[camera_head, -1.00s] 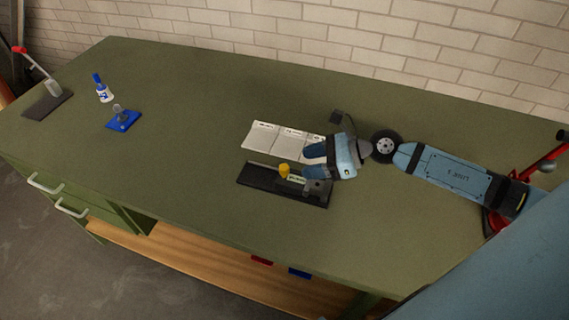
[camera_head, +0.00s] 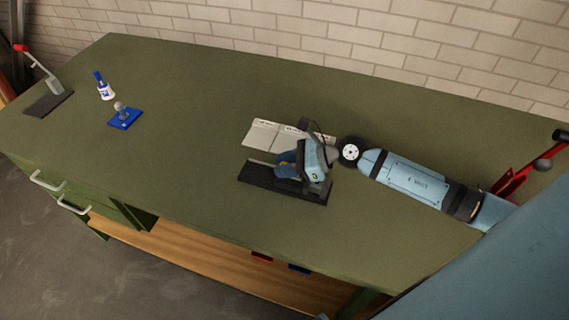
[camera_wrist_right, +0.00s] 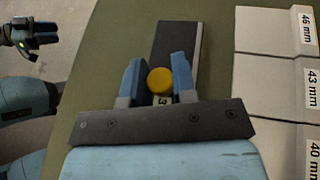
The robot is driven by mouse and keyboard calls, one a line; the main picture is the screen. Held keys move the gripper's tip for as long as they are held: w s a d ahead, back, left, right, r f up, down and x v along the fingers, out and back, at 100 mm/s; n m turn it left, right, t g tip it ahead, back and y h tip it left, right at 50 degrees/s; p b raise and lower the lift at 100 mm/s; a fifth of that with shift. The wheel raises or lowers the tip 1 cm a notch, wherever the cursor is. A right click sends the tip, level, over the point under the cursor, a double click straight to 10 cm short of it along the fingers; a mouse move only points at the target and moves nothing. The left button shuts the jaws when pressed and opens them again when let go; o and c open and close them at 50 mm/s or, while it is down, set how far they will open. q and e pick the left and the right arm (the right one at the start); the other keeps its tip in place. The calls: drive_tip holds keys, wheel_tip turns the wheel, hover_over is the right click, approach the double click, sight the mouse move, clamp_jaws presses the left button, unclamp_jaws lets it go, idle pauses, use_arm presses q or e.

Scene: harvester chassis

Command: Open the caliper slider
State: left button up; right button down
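The caliper lies on the bench, a long black base (camera_head: 258,178) with a lighter strip along its back. In the right wrist view its dark bar (camera_wrist_right: 178,42) runs away from me. The yellow knob (camera_wrist_right: 160,80) of its slider sits between the two blue fingers of my right gripper (camera_wrist_right: 159,72), which are apart, one on each side; firm contact cannot be told. In the head view my right gripper (camera_head: 284,168) is low over the caliper and hides the knob. My left gripper (camera_wrist_right: 34,36) shows only at the upper left of the right wrist view; its opening is unclear.
Pale gauge blocks (camera_head: 262,134) stand just behind the caliper; labels such as 46 mm, 43 mm and 40 mm show in the wrist view. A blue plate (camera_head: 126,120), a bottle (camera_head: 105,91) and a red-handled tool (camera_head: 48,86) are far left. The bench (camera_head: 200,100) between is clear.

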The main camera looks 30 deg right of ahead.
drive_tip(key=shift+w+a, duration=0.2)
drive_tip(key=shift+w, duration=0.1)
drive_tip(key=shift+w+a, duration=1.1)
drive_tip(key=shift+w, duration=0.1)
drive_tip(key=c, duration=0.9)
unclamp_jaws()
drive_tip(key=shift+s+d, duration=0.1)
drive_tip(key=b+v, duration=0.2)
drive_tip(key=v, duration=1.1)
drive_tip(key=shift+s+d, duration=0.25)
